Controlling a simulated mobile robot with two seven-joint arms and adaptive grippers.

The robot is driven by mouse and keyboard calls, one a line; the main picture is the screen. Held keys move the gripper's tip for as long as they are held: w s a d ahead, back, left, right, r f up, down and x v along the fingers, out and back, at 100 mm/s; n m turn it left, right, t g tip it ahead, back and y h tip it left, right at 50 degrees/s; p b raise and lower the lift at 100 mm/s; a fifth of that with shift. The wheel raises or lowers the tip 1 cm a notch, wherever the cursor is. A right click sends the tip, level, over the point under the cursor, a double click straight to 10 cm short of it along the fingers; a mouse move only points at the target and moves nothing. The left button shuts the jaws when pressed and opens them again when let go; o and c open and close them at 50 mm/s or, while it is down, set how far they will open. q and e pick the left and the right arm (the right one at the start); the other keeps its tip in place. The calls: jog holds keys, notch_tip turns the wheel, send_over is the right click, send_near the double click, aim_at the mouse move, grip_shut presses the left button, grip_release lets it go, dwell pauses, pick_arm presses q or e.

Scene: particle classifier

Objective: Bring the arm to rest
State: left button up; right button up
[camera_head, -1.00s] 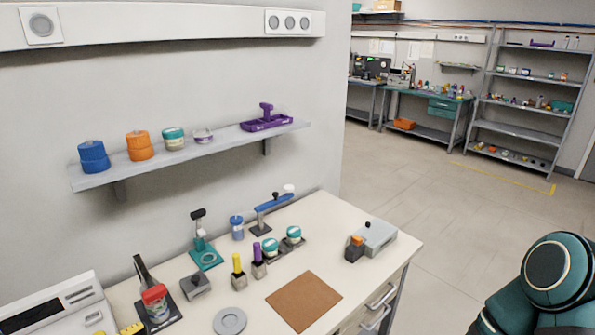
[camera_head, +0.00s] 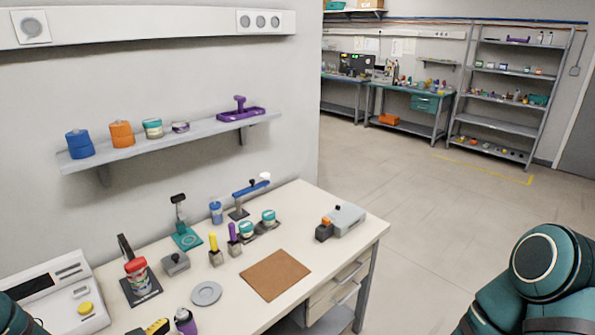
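My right arm (camera_head: 545,270) shows at the lower right as a teal and black link, over the floor and clear of the bench. A small piece of my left arm (camera_head: 18,318) shows at the lower left corner, in front of the white instrument. Neither gripper is in view, so I cannot see their fingers or whether they hold anything.
The white bench (camera_head: 345,248) holds a brown mat (camera_head: 275,275), a grey disc (camera_head: 206,293), a red-lidded jar (camera_head: 136,272) and a white instrument (camera_head: 60,290). A wall shelf (camera_head: 190,135) carries jars and a purple tray (camera_head: 240,113). The floor (camera_head: 430,200) at right is open.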

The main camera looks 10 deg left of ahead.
pick_arm(q)
jog(key=w+d+f+n+g+y, duration=0.1)
jog(key=d+f+n+y, duration=0.25)
jog(key=d+f, duration=0.35)
jog(key=s+d+f+n+g+y, duration=0.1)
jog(key=s+d+f+n+g, duration=0.2)
jog(key=s+d+f+g, duration=0.35)
jog(key=s+d+f+n+g+y, duration=0.1)
jog(key=s+d+f+n+g, duration=0.3)
jog(key=s+d, duration=0.45)
jog(key=w+d+f+m+t+b, duration=0.1)
jog(key=w+f+m+b, duration=0.2)
jog(key=b, duration=0.7)
jog(key=shift+w+f, duration=0.45)
jog(key=shift+f, duration=0.45)
pick_arm(e)
notch_tip(320, 180, down, 10)
jog(key=s, duration=0.2)
jog(key=shift+g, duration=0.3)
pick_arm(q)
jog(key=shift+d+t, duration=0.1)
jog(key=shift+t, duration=0.15)
pick_arm(e)
jog(key=shift+s, duration=0.1)
